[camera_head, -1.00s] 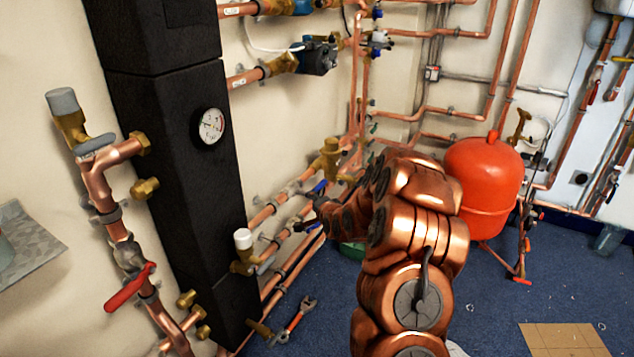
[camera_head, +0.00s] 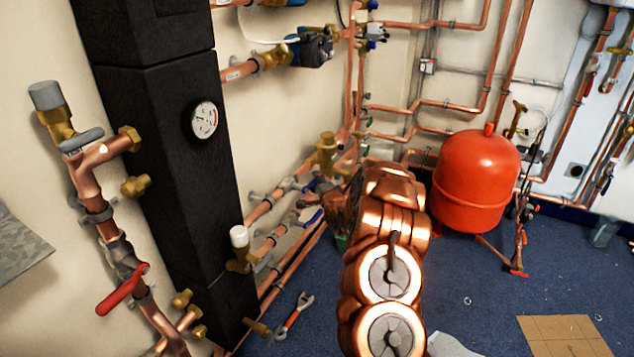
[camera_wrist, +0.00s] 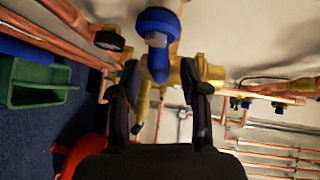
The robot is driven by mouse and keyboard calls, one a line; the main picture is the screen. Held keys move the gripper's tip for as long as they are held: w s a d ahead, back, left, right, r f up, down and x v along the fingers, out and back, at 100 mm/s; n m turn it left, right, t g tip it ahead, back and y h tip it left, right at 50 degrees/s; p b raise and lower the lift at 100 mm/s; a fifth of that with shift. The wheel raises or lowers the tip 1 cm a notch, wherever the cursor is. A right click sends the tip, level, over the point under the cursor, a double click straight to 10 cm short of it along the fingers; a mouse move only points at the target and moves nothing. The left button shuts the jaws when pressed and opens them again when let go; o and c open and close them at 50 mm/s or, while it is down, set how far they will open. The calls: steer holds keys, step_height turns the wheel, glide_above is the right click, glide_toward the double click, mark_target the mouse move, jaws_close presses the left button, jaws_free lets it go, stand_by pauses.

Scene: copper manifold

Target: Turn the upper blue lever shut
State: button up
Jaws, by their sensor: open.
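A blue lever (camera_wrist: 157,22) on a brass valve fills the top middle of the wrist view. Its blue end hangs down between the tips of my gripper (camera_wrist: 160,82). The two dark fingers are open, one on each side of it, and no grip shows. In the head view a small blue patch at the upper valve (camera_head: 309,184) lies beside my gripper, mostly hidden by my arm. A second, lower blue lever (camera_head: 314,218) shows below it on another copper pipe. I cannot tell for certain which of the two the wrist view shows.
A brass valve body (camera_wrist: 208,72) sits close to the right finger. A green tray (camera_wrist: 35,84) stands on the floor at left. A red tank (camera_head: 476,180) is right of my arm. The black column (camera_head: 165,160) and a red-handled lever (camera_head: 122,290) are at left.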

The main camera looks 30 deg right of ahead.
steer(key=shift+x, duration=1.05)
steer(key=shift+c, duration=0.2)
jaws_close()
